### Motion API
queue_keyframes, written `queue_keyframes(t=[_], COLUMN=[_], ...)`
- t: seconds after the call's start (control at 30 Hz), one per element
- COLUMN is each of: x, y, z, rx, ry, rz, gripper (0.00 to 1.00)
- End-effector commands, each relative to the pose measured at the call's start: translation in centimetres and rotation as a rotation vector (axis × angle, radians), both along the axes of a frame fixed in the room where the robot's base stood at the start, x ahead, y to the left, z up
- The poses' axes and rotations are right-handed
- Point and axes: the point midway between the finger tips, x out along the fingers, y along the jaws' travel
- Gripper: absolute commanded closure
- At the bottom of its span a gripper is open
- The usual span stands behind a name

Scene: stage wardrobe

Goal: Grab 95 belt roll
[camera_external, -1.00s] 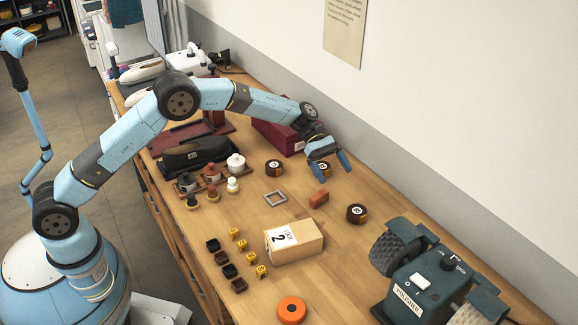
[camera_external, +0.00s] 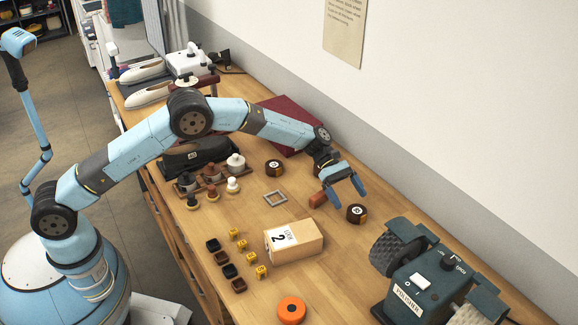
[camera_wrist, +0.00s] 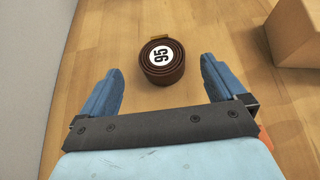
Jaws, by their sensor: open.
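The 95 belt roll (camera_wrist: 163,62) is a dark brown coil with a white round label reading 95. In the wrist view it lies on the wood beyond my fingertips, roughly between their lines. In the external view the dark roll (camera_external: 356,213) just in front of my gripper appears to be the same one; its label is too small to read. My gripper (camera_external: 347,196) is open and empty, above the table. Its two blue fingers (camera_wrist: 162,75) show in the wrist view, apart from the roll.
Another dark roll (camera_external: 275,168) lies farther back. The wall (camera_external: 440,130) runs along the right.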

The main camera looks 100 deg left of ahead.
Motion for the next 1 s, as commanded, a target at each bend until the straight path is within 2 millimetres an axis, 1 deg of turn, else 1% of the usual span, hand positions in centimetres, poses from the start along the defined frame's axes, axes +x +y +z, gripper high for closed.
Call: queue_keyframes(t=[0.13, 0.3, 0.57, 1.0], x=[1.2, 2.5, 2.7, 2.7], y=[-1.5, -2.7, -2.9, -2.9], z=[-1.0, -1.9, -2.1, -2.1], rx=[-0.001, 0.000, 0.000, 0.000], ry=[0.001, 0.000, 0.000, 0.000], rz=[-0.004, -0.001, 0.000, 0.000], gripper=[0.03, 0.03, 0.03, 0.44])
